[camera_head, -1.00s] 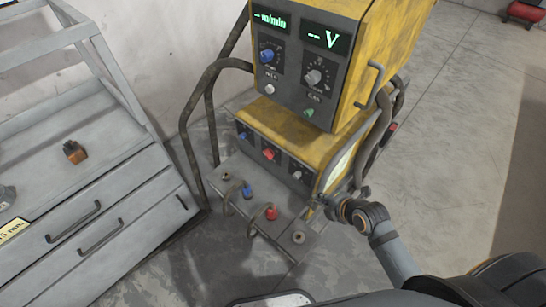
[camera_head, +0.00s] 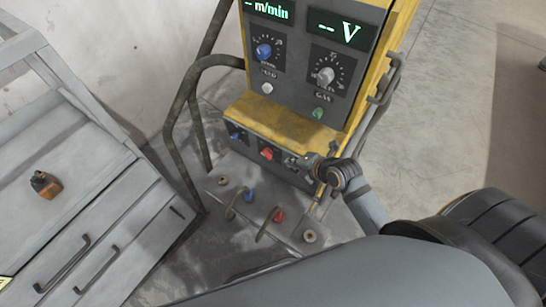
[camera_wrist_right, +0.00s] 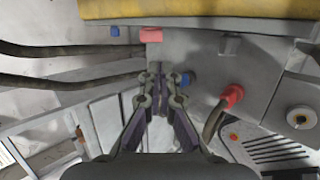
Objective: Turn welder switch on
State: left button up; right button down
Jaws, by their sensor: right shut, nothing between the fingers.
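The yellow welder (camera_head: 345,140) stands in the middle of the head view, with lit displays and two large dials. Its lower panel carries a blue knob (camera_head: 237,136) and a red switch (camera_head: 267,153). The red switch also shows in the wrist view (camera_wrist_right: 149,35), a little above the fingertips. My right gripper (camera_head: 296,161) is shut and empty in front of the lower panel's right end, to the right of the red switch. It hides the knob there. In the wrist view its fingertips (camera_wrist_right: 161,74) point at the grey front; contact cannot be told. My left gripper is not in view.
Below the panel, a grey shelf holds a blue connector (camera_head: 248,195) and a red connector (camera_head: 278,216) with cables. A bent tube rail (camera_head: 178,110) stands left of the welder. A grey drawer cabinet (camera_head: 100,215) fills the left. Floor at the right is clear.

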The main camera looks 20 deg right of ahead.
aim_at(270, 158)
jog(key=x, duration=1.2)
jog(key=shift+w+a+b, duration=0.1)
jog(key=shift+b, duration=0.3)
jog(key=shift+f, duration=0.55)
dwell(0.5)
jog(key=shift+f+b, duration=0.4)
jog(key=shift+f, duration=0.15)
dwell(0.7)
